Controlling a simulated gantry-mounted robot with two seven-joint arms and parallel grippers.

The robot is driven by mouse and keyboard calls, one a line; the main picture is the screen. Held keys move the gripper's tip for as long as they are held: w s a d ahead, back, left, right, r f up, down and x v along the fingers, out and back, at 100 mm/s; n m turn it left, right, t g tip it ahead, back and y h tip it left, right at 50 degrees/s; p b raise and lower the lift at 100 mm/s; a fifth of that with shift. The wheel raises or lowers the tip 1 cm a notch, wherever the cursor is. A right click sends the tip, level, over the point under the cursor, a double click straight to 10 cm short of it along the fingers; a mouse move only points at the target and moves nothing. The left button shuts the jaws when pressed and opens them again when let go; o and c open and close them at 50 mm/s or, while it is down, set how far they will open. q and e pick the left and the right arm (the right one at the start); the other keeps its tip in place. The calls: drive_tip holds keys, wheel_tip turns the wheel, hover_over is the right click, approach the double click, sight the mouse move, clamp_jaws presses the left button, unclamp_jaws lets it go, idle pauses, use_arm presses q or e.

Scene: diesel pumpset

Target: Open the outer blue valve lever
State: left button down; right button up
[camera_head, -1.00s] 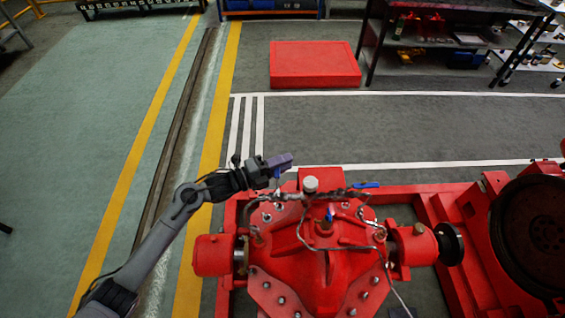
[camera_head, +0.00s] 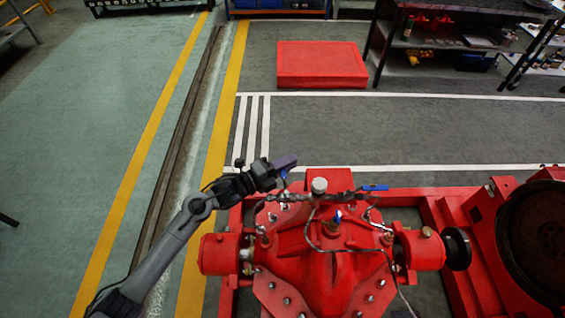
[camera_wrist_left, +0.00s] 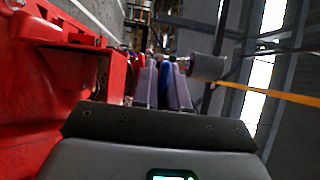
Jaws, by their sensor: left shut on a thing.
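My left gripper (camera_head: 287,164) is at the left end of the pipe line on top of the red pump (camera_head: 330,262). In the left wrist view, my left gripper (camera_wrist_left: 165,88) is shut on a blue valve lever (camera_wrist_left: 165,80), which stands between its two grey fingers. In the head view only a small piece of this blue lever (camera_head: 284,174) shows under the fingers. A second blue lever (camera_head: 375,187) lies flat at the right end of the pipe line. A third, smaller blue lever (camera_head: 338,216) stands near the pump's middle. My right gripper is not in view.
A grey cap (camera_head: 319,186) stands on the pipe line right of my left gripper; a grey cylinder (camera_wrist_left: 207,67) shows close to the fingers in the wrist view. Thin pipes cross the pump top. A red box (camera_head: 322,64) lies on the floor behind. Floor to the left is clear.

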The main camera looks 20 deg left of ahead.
use_arm(q)
drive_tip(key=c, duration=1.2)
unclamp_jaws()
drive_tip(key=shift+c, duration=0.2)
drive_tip(key=v, duration=1.1)
drive_tip(key=shift+w, duration=0.1)
drive_tip(key=shift+c, duration=0.5)
